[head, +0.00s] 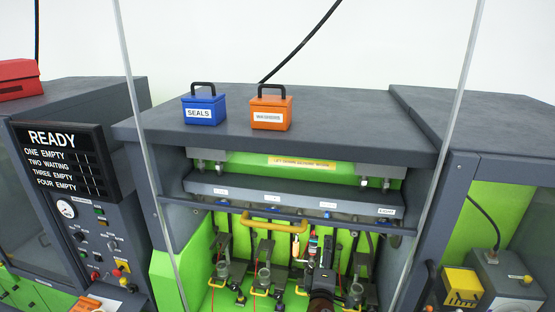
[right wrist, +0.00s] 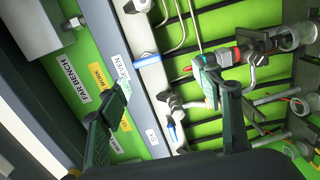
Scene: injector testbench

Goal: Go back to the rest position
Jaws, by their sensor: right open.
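My right gripper (right wrist: 165,88) is open in the right wrist view, its two dark fingers spread wide with nothing held between them. One finger is over the labelled grey strip. The other is close to a slim red and black part (right wrist: 222,57) on the bench; I cannot tell if they touch. In the head view a dark shape (head: 322,284) low in the bench opening looks like my right arm's end. My left gripper is in neither view.
The grey test bench (head: 340,120) has an open green bay with several clamp stations and a yellow handle (head: 272,222). A blue SEALS box (head: 203,108) and an orange box (head: 271,110) stand on top. The display (head: 60,160) reads READY, with TWO WAITING and the others EMPTY.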

